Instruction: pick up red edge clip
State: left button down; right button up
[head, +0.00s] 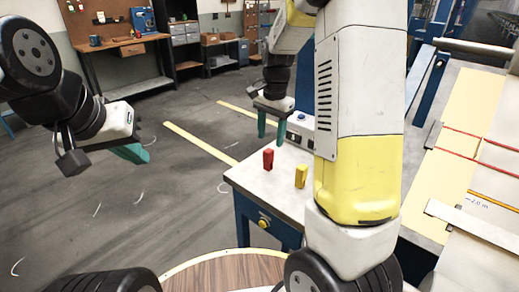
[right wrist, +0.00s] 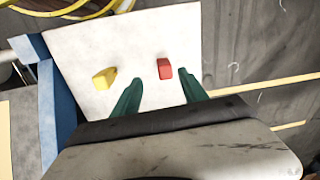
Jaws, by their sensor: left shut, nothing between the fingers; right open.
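The red edge clip (head: 268,159) stands upright on the light table top near its left edge in the head view. It also shows in the right wrist view (right wrist: 165,69), ahead of and between the two green fingers, nearer the right one. My right gripper (head: 271,130) is open above and just behind the red clip, with nothing between its fingers. The right gripper's fingers (right wrist: 160,92) also show in the wrist view. My left gripper (head: 132,153) is shut and empty, out over the floor at the left, well away from the table.
A yellow clip (head: 301,176) stands on the table (head: 262,184) to the right of the red one. A small control box (head: 300,127) with a blue button sits behind the clips. My yellow and white right arm covers much of the table. The loom with red strands (head: 470,150) lies at right.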

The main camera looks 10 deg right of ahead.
aim_at(268, 158)
jog(key=f, duration=0.1)
jog(key=w+f, duration=0.1)
jog(key=f, duration=0.1)
jog(key=shift+w+d+m+g+h, duration=0.1)
jog(key=shift+w+m+g+h, duration=0.2)
jog(key=shift+m, duration=0.1)
jog(key=f, duration=0.7)
jog(key=shift+a+f, duration=0.15)
jog(key=shift+a, duration=0.05)
grip_shut()
